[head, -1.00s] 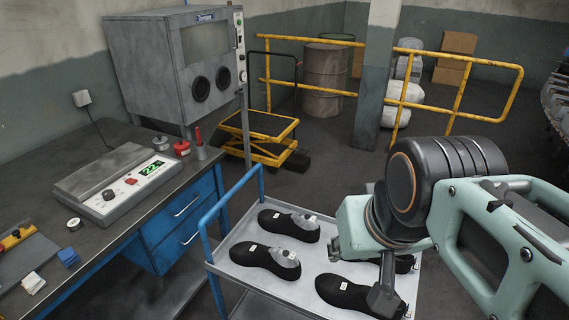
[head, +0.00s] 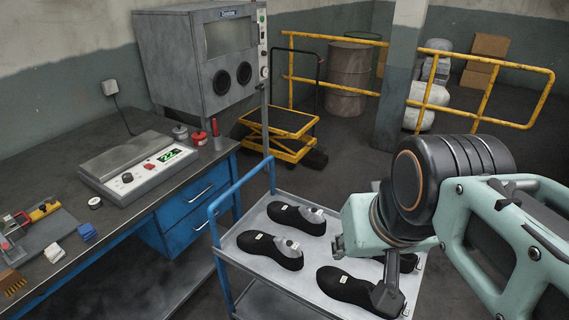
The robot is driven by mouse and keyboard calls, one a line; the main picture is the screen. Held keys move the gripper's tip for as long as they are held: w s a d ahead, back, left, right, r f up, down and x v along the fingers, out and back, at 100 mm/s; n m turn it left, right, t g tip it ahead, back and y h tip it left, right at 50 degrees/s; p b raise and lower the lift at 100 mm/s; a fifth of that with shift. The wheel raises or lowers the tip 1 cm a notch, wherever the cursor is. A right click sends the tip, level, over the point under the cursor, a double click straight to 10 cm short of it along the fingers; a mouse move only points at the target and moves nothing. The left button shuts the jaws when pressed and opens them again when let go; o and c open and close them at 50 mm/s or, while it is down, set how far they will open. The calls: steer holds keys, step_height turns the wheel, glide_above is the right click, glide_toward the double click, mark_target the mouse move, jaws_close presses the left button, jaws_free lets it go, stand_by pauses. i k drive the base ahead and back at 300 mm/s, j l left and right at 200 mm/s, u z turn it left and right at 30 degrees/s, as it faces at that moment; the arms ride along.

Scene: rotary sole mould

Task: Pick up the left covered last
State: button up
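Several covered lasts, black shoe-shaped uppers with grey tops and small white labels, lie on the grey cart tray (head: 233,262). One is at the back left (head: 296,217), one at the front left (head: 268,250), and one at the front right (head: 345,285). Another at the back right (head: 409,263) is mostly hidden behind my gripper. My gripper (head: 362,272) is over the right part of the tray, its two dark fingers spread apart with nothing visible between them. One finger overlaps the heel end of the front-right last in the picture; I cannot tell whether they touch.
A blue cart handle (head: 240,200) rises at the tray's left end. A workbench (head: 140,215) with a scale-like device (head: 135,165) and tools stands left. A blasting cabinet (head: 200,65), yellow lift table (head: 280,125) and yellow railing (head: 480,80) stand behind. Floor beyond the cart is open.

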mark_target(308, 219)
steer(key=k+l+u, duration=0.3)
steer(key=l, duration=0.65)
steer(key=k+j+z, duration=0.1)
steer(key=j, duration=0.65)
steer(key=j+z, duration=0.3)
steer(key=j, duration=0.5)
steer(key=i+j+z, duration=0.2)
steer(key=j, duration=0.15)
steer(key=i+j+z, duration=0.15)
steer(key=j, duration=0.25)
steer(key=i+j+z, duration=0.15)
steer(key=z, duration=0.15)
steer(key=i+j+z, duration=0.3)
steer(key=i, duration=0.05)
